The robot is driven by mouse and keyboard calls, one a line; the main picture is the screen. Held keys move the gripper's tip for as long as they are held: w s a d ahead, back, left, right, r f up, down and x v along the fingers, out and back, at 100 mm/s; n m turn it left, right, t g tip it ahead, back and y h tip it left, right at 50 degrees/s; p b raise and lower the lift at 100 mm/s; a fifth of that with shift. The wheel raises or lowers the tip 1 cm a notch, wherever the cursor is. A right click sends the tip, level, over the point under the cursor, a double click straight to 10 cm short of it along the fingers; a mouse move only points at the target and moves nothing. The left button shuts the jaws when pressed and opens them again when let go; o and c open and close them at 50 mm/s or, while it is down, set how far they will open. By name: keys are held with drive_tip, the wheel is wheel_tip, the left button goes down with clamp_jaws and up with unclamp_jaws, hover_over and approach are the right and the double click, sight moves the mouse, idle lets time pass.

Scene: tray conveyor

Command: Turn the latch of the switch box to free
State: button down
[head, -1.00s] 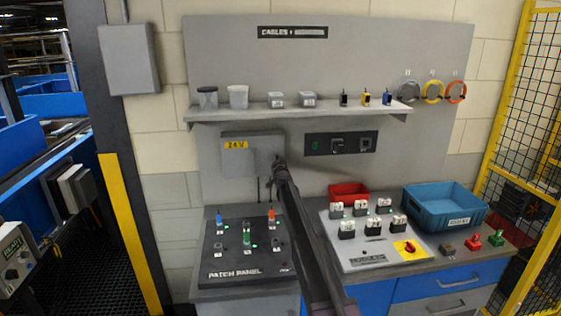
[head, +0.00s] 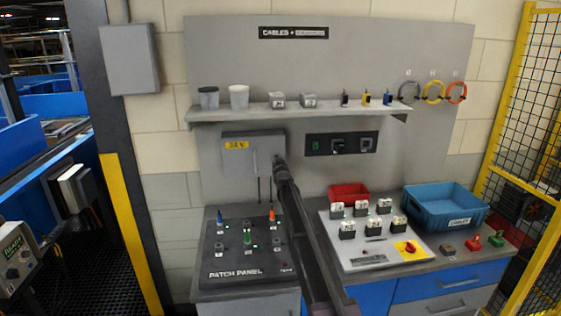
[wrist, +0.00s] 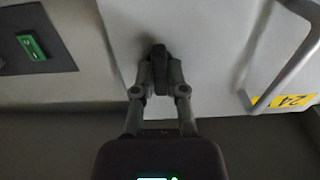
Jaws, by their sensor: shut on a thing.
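The switch box (head: 238,158) is a grey box with a yellow 24 V label, mounted on the back panel. Its grey door (wrist: 215,30) fills much of the wrist view, with a bar handle (wrist: 288,75) at right. The latch (wrist: 159,62) is a small dark knob on the door, partly hidden by my fingers. My gripper (wrist: 160,80) is shut on the latch, with one finger on each side of it. In the head view my gripper (head: 279,164) is at the box's right edge, and the arm hides the latch there.
A dark switch panel (head: 324,144) is right of the box. Above runs a shelf (head: 225,115) with cups and small parts. Below are the patch panel (head: 215,255) with plugs, a grey board (head: 345,258) with several blocks, a red bin (head: 349,190) and a blue bin (head: 440,207).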

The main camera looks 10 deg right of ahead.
drive_tip(key=shift+a+f, duration=0.1)
drive_tip(key=c, duration=0.7)
unclamp_jaws()
drive_tip(key=shift+w+f, duration=0.1)
drive_tip(key=s, duration=1.2)
drive_tip(key=shift+s, duration=0.1)
